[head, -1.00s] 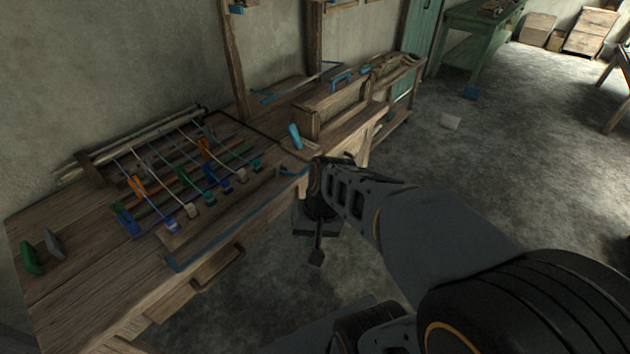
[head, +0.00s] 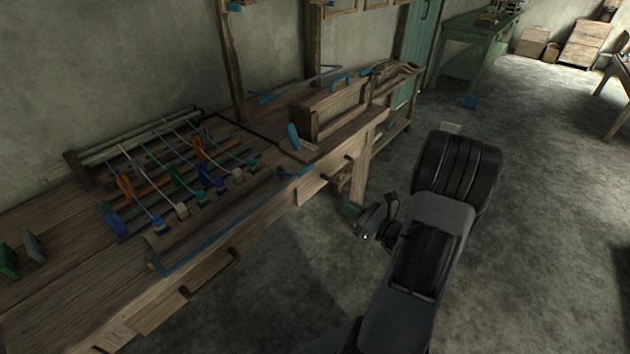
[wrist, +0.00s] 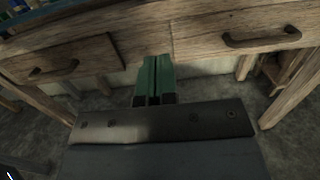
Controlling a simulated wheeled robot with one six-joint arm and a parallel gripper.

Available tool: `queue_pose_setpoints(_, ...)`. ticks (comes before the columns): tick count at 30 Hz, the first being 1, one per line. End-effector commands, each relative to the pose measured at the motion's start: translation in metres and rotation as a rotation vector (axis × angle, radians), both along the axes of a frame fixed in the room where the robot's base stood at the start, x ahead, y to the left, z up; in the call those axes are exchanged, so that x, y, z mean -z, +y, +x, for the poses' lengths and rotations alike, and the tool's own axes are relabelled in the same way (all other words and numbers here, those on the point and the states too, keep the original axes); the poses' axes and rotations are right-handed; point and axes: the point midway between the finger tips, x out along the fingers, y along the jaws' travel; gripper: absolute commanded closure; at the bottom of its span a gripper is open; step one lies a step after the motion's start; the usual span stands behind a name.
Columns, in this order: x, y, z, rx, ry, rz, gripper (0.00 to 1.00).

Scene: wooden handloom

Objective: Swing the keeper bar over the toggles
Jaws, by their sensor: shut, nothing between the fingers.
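The row of toggles (head: 182,210) lies at the front ends of the coloured cords on the wooden bench, in several colours. A long bar with a blue front edge (head: 222,233), which looks like the keeper bar, lies in front of the toggles along the bench's front. A blue end piece (head: 297,171) shows at its right end. The bar does not cover the toggles. My gripper (head: 353,209) is below and right of the bar, off the bench front. In the wrist view its green fingers (wrist: 153,80) are shut and empty, facing the drawers.
Drawers with dark handles (wrist: 262,37) front the bench. A bench leg (wrist: 290,100) stands at the right of the wrist view. A blue upright handle (head: 293,136) and a wooden box frame (head: 340,105) stand at the bench's right. Open floor (head: 540,220) lies to the right.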

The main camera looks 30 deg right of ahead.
Motion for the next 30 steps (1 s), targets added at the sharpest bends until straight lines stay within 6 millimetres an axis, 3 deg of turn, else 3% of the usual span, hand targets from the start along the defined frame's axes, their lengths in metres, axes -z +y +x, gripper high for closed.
queue_pose_setpoints(11,-0.001,0.005,0.009,-0.006,-0.001,-0.004,1.00)
queue_pose_setpoints(27,-0.007,0.045,0.094,-0.009,0.000,-0.005,1.00)
queue_pose_setpoints(30,-0.021,0.048,0.101,-0.007,-0.003,-0.006,1.00)
